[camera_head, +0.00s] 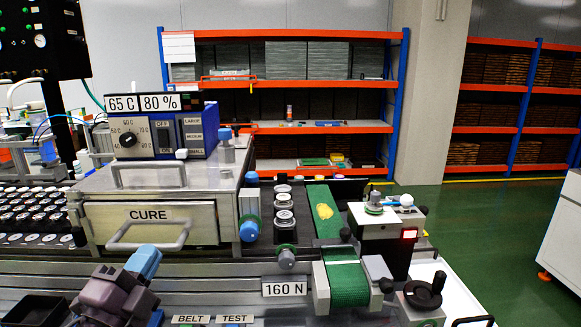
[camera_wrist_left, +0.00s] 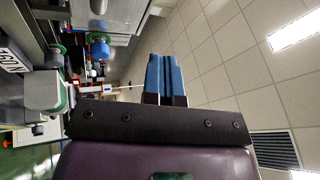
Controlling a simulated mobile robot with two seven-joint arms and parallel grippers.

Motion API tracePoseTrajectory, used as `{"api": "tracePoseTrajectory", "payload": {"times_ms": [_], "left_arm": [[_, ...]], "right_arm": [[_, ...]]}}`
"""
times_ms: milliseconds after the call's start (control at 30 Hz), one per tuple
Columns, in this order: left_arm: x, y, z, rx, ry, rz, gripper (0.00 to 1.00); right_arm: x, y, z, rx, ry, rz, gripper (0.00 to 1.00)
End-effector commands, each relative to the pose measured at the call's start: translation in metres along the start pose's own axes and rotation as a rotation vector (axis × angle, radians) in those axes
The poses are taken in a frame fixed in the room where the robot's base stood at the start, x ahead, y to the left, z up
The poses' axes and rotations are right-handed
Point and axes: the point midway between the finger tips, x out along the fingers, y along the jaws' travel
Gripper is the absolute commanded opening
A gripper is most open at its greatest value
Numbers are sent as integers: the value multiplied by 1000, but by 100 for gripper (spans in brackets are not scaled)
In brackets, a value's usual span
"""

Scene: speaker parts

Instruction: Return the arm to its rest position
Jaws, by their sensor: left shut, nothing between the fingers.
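My left gripper (camera_head: 146,261), purple-grey with blue fingertips, is low at the left of the head view. It is in front of the drawer marked CURE (camera_head: 150,224) and apart from the drawer's handle. In the left wrist view its blue fingers (camera_wrist_left: 166,76) are together with nothing between them, against the ceiling. My right gripper is not in view.
A metal cure box carries a blue control unit (camera_head: 160,132). Several speaker parts stand at the left. A black tray (camera_head: 35,310) lies at the front left.

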Motion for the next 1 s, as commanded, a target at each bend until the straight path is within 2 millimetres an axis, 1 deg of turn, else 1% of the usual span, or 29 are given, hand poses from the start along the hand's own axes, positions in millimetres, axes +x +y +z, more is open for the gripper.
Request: {"api": "tracePoseTrajectory", "payload": {"times_ms": [33,67,100,167,200,267,300,367,400,433,500,600,700,800,1000], "left_arm": [[-17,17,15,-91,-110,58,0],[-27,26,24,-146,-175,91,0],[-41,39,34,-215,-264,138,0],[-66,60,48,-317,-399,211,0],[-85,74,56,-382,-489,261,0],[-115,93,64,-477,-623,335,0],[-136,106,68,-535,-712,386,0],[-168,123,70,-621,-840,460,0],[-189,133,69,-671,-920,508,0],[-204,139,68,-706,-976,541,0],[-233,150,64,-771,-1085,607,0],[-266,160,56,-841,-1205,682,0],[-293,166,48,-895,-1302,746,0],[-316,170,39,-938,-1385,801,0],[-353,173,22,-1010,-1521,893,0]], "right_arm": [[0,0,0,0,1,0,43],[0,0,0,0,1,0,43],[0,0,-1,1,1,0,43],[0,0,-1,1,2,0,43],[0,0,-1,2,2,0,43],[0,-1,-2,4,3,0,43],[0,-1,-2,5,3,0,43],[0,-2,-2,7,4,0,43],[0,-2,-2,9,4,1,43],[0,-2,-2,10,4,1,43],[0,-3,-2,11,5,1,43],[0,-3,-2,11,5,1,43],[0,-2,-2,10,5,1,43],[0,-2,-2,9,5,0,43],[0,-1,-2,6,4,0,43]]}}
